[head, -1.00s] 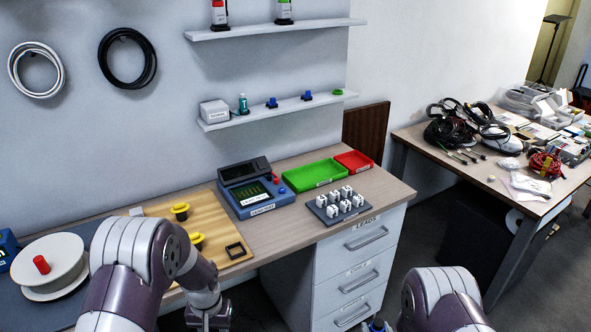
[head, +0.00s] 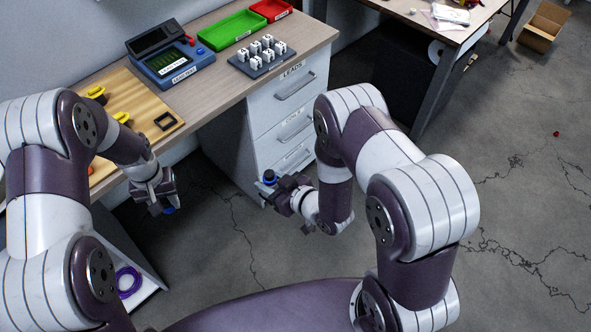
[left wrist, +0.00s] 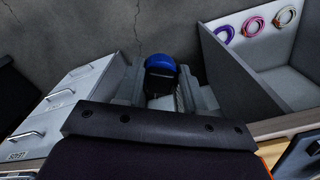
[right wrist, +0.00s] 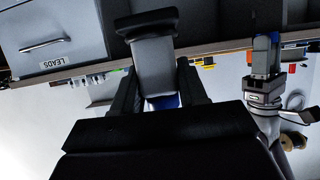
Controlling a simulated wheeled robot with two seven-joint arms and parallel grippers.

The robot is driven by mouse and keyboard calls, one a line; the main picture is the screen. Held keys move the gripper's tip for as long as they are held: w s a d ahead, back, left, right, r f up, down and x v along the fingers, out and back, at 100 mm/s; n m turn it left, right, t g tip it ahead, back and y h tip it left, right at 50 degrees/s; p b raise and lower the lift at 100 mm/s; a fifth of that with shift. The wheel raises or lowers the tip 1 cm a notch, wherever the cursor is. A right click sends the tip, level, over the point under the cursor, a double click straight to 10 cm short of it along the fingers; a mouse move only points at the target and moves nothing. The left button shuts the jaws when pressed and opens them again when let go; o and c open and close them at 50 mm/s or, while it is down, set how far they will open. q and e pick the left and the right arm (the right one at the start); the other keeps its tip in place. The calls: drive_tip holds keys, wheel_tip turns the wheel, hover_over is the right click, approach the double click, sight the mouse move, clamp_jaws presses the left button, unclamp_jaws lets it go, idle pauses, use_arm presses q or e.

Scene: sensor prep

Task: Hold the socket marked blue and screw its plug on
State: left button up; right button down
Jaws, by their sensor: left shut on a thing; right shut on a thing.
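My left gripper (head: 160,198) hangs in front of the table edge, shut on a blue piece (head: 169,210). In the left wrist view this piece (left wrist: 160,64) shows a blue rounded end with a black part below, between the fingers. My right gripper (head: 281,189) is in front of the drawers, shut on a blue-and-black piece (head: 269,180). In the right wrist view this piece (right wrist: 153,62) has a grey body, a black wide end and some blue near the palm. The two pieces are well apart. I cannot tell for sure which is socket and which is plug.
A wooden board (head: 142,108) with yellow parts, a blue tester (head: 172,66), a rack of white blocks (head: 262,56) and green (head: 228,28) and red (head: 272,10) trays stand on the table. The drawer unit (head: 285,130) is behind my right gripper. Open floor lies between the grippers.

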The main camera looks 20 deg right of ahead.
drive_tip(key=a, duration=0.1)
drive_tip(key=a+n+g+y, duration=0.1)
drive_tip(key=a, duration=0.1)
drive_tip(key=shift+s+n+y, duration=0.2)
drive_tip(key=shift+n+y, duration=0.1)
use_arm(q)
drive_tip(key=shift+d, duration=0.1)
drive_tip(key=w+d+r+m, duration=0.1)
drive_tip(key=d+r+m, duration=0.15)
drive_tip(key=d, duration=0.45)
drive_tip(key=w+d+r+m, duration=0.1)
drive_tip(key=d+r+m, duration=0.15)
drive_tip(key=d, duration=0.55)
drive_tip(key=s+d+r+m, duration=0.4)
drive_tip(key=d+r+m, duration=0.1)
drive_tip(key=d+r, duration=0.2)
drive_tip(key=shift+d+r, duration=0.35)
drive_tip(key=shift+r, duration=0.3)
drive_tip(key=shift+w+f, duration=0.1)
use_arm(e)
drive_tip(key=shift+d, duration=0.1)
use_arm(q)
drive_tip(key=shift+f, duration=1.9)
